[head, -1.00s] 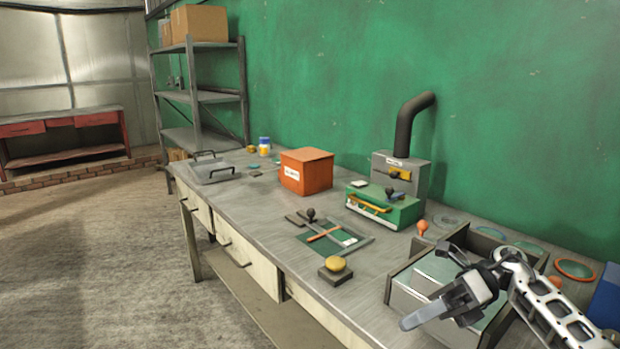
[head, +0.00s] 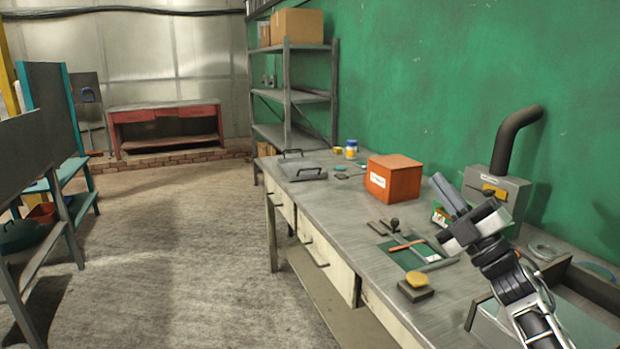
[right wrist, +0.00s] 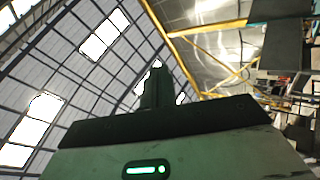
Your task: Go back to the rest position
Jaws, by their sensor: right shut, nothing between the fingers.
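My right gripper (head: 449,194) is raised over the workbench (head: 333,221) in the head view, in front of the grey box with the black pipe. Its fingers are shut and empty and point up. In the right wrist view its shut fingers (right wrist: 155,88) stand against the ceiling, with nothing held. The right arm comes in from the lower right. My left gripper is in neither view.
On the bench are an orange box (head: 394,178), a green mat (head: 408,256), a yellow-topped block (head: 416,283) and a grey open tray (head: 475,309). A green case is mostly hidden behind my gripper. A shelf (head: 293,95) stands beyond. The floor (head: 180,240) at left is clear.

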